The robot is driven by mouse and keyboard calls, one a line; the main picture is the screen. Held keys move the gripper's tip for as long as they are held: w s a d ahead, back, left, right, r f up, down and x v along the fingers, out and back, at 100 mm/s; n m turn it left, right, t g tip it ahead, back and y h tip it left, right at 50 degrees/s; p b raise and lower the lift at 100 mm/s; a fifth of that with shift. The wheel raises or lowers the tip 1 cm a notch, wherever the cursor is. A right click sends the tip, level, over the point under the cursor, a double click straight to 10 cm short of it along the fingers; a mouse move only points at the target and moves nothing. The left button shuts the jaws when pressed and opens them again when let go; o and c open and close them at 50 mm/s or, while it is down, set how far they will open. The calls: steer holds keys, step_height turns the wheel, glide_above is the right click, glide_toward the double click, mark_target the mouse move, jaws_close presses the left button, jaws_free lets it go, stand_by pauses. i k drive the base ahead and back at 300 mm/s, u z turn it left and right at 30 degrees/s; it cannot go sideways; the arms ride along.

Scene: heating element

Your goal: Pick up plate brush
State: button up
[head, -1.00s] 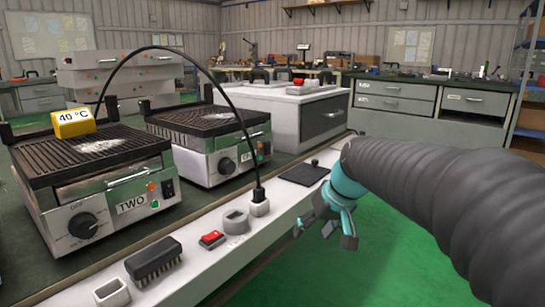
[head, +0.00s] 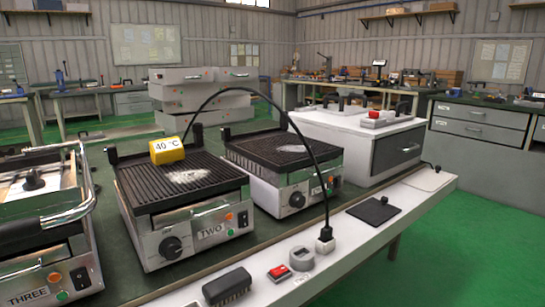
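The plate brush (head: 227,287), a dark block with bristles on its underside, lies on the white ledge at the front of the bench, near the bottom of the head view. It sits below the grill marked TWO and left of a small red switch. Nothing touches it. My gripper is not in the head view now.
Grill TWO (head: 184,221) carries a yellow 40 °C block (head: 167,151) and white residue. A second grill (head: 285,170) stands behind it, and grill THREE (head: 45,262) is at left. A red switch (head: 279,273), a grey ring (head: 302,258) and a plugged black cable (head: 326,190) share the ledge.

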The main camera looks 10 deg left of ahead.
mark_target(217, 291)
steer(key=u, duration=1.45)
